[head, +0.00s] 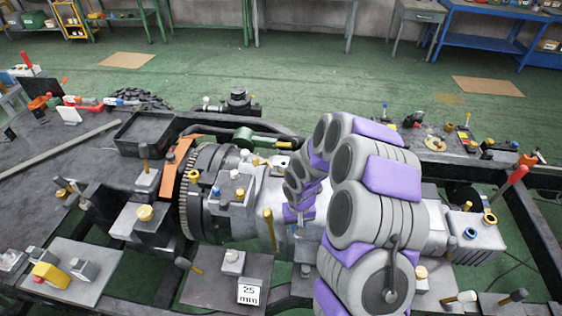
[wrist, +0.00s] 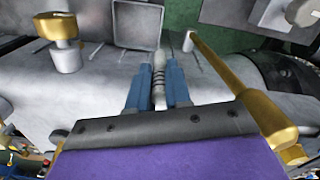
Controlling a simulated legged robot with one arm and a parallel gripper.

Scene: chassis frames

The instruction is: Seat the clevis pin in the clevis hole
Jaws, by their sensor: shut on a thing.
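My gripper (wrist: 158,88) shows in the wrist view with two blue fingers shut on a slim grey ribbed pin (wrist: 159,66), which looks like the clevis pin. The pin's rounded end reaches beyond the fingertips, over a pale grey metal surface. In the head view my gripper (head: 301,243) is low over the grey housing (head: 250,190) in the middle of the chassis, partly behind my own arm. I cannot pick out the clevis hole in either view, nor tell whether the pin touches anything.
A long brass rod (wrist: 232,80) runs close along the right of the fingers; a brass rod (head: 268,230) also stands left of my gripper in the head view. A brass-capped post (wrist: 62,40) is at the upper left. A 25 mm block (head: 249,293) lies at the front.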

